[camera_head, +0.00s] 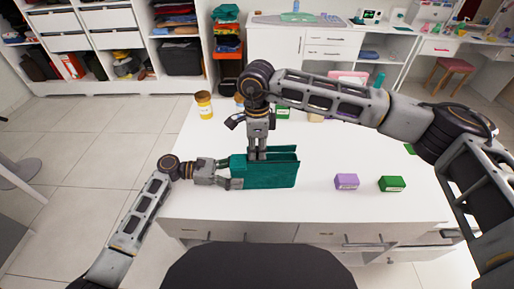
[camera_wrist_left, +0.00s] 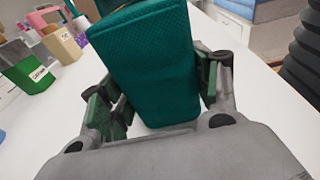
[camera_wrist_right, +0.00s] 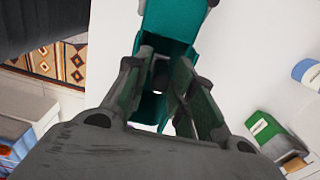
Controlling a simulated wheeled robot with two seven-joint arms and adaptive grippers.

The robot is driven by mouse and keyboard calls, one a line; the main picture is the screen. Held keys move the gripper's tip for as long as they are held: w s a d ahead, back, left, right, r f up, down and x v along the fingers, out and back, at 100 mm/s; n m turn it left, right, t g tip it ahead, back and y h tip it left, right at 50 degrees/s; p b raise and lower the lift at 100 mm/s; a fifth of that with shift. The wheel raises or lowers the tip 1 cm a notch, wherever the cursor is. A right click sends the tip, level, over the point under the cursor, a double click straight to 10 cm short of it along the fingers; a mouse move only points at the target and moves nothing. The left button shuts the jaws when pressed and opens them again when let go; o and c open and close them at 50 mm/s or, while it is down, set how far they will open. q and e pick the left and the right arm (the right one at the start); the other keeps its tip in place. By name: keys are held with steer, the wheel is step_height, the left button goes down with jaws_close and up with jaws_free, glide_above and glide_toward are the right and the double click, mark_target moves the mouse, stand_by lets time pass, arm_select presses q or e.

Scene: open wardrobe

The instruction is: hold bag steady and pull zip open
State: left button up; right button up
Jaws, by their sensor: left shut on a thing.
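A teal bag (camera_head: 270,174) stands on the white table, its top edges parted towards the right. My left gripper (camera_head: 228,172) is shut on the bag's left end, one finger on each side. The left wrist view shows the bag (camera_wrist_left: 150,65) between its green pads (camera_wrist_left: 160,95). My right gripper (camera_head: 258,156) points down at the bag's top near its left end. Its fingers are a little apart, and the right wrist view shows the bag (camera_wrist_right: 172,20) beyond and between them (camera_wrist_right: 160,75). A small dark part shows between these fingers; I cannot tell what it is. The zip pull is not clearly visible.
A purple box (camera_head: 346,182) and a green box (camera_head: 392,184) stand right of the bag. A yellow jar (camera_head: 204,105) stands at the table's back left. More small items stand behind my right arm. The table (camera_head: 320,205) in front of the boxes is clear.

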jaws_close()
steer(key=shift+a, duration=0.1)
steer(key=shift+a, duration=1)
jaws_free()
steer(key=shift+a, duration=0.1)
steer(key=shift+r, duration=0.1)
